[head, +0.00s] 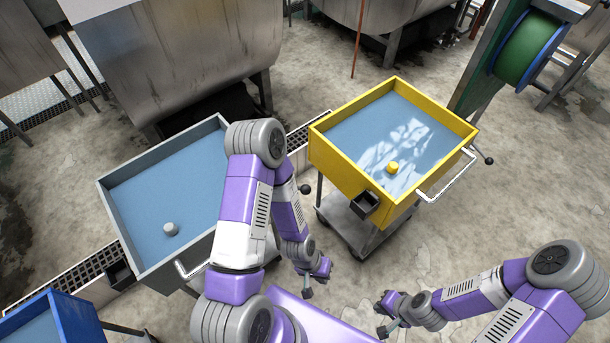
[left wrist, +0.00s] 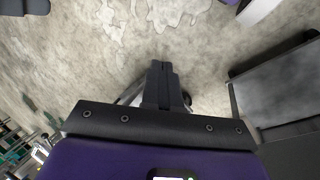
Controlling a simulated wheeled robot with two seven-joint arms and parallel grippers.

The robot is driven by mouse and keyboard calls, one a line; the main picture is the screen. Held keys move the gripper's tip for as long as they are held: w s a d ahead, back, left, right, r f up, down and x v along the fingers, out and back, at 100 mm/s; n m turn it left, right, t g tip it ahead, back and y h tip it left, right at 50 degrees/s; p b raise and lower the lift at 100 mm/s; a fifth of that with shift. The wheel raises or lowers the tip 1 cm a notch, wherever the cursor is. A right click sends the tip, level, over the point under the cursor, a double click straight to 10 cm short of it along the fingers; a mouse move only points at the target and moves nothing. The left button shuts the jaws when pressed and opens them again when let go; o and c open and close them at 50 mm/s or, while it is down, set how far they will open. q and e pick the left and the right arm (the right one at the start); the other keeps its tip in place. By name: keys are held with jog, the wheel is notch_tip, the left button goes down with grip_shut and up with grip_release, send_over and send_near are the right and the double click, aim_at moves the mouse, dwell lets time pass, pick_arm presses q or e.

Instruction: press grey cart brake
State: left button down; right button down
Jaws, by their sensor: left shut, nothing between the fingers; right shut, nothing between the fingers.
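The grey cart (head: 150,157) stands at the left, with a blue-grey inside and a small grey knob (head: 171,229) in it. A dark ball-ended lever (head: 305,189) shows at its right side, partly behind my left arm; I cannot tell for sure that it is the brake. My left gripper (head: 308,291) is shut and empty, pointing down over the floor between the grey and yellow carts. Its closed fingers (left wrist: 162,85) also show in the left wrist view. My right gripper (head: 382,331) is shut and empty at the lower middle, apart from the carts.
The yellow cart (head: 345,165) stands right of the grey one, with a similar ball-ended lever (head: 488,160). A blue cart (head: 65,305) is at the lower left. A dark grey panel (left wrist: 285,100) lies right of the fingers. Floor (head: 540,180) is clear at the right.

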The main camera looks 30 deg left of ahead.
pick_arm(q)
jog(key=w+a+r+n+y+p, duration=0.1)
jog(key=w+a+r+n, duration=0.4)
jog(key=w+a, duration=0.65)
jog(key=w+a+r+n+y, duration=0.1)
jog(key=w+a+r+n, duration=0.2)
jog(key=a+r, duration=0.3)
jog(key=w+a+r+n+p, duration=0.1)
jog(key=w+a+r+n, duration=0.2)
jog(key=a+r, duration=0.4)
notch_tip(320, 180, up, 5)
jog(key=shift+w+r+t+y, duration=0.1)
jog(key=shift+w+t+y, duration=0.3)
jog(key=shift+w, duration=0.45)
jog(key=w+d+f+b, duration=0.1)
jog(key=d+f, duration=0.3)
jog(key=f, duration=0.8)
jog(key=shift+w+d, duration=0.3)
jog(key=shift+w, duration=0.1)
